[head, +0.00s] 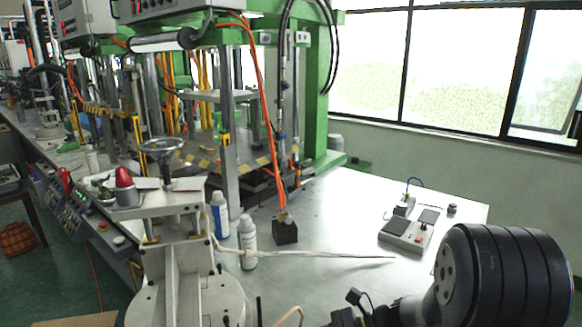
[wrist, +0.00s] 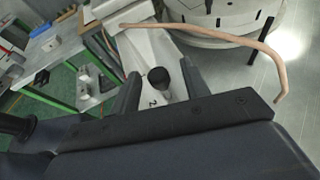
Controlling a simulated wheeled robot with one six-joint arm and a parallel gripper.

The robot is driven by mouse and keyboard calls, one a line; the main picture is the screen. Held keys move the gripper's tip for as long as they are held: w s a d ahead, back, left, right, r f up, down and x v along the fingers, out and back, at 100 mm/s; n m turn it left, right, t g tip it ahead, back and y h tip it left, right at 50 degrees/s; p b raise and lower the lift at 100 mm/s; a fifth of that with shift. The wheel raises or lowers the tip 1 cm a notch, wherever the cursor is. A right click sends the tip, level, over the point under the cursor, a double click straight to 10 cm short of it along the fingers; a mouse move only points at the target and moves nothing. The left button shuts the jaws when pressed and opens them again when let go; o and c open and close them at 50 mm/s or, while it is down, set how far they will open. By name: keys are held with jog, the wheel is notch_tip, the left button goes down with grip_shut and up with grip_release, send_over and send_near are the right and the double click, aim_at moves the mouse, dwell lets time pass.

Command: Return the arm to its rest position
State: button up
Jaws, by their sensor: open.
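My gripper (wrist: 160,72) shows in the wrist view with its two dark fingers apart. A black round knob (wrist: 158,78) on a white part marked "2" shows between the fingers. I cannot tell how far beyond them it lies. In the head view my arm's large black ribbed joint fills the lower right corner. Smaller dark arm parts show at the bottom edge beside it. The fingertips cannot be made out in that view.
A grey control box (head: 409,232) stands on the metal table (head: 330,215) at right. A blue-labelled bottle (head: 220,215), a white bottle (head: 248,243) and a dark block (head: 285,232) stand near the green press (head: 320,95). The table between block and box is mostly clear.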

jog(key=b+v, duration=0.1)
jog(key=v, duration=0.9)
jog(key=shift+w+d, duration=0.1)
jog(key=shift+d, duration=0.05)
jog(key=shift+a, duration=0.35)
jog(key=p+x, duration=0.1)
jog(key=x, duration=0.9)
jog(key=shift+a, duration=0.15)
jog(key=r+p, duration=0.4)
jog(key=r, duration=0.4)
jog(key=shift+d+r, duration=0.15)
jog(key=shift+d, duration=0.05)
jog(key=shift+r+p, duration=0.1)
jog(key=shift+p, duration=0.2)
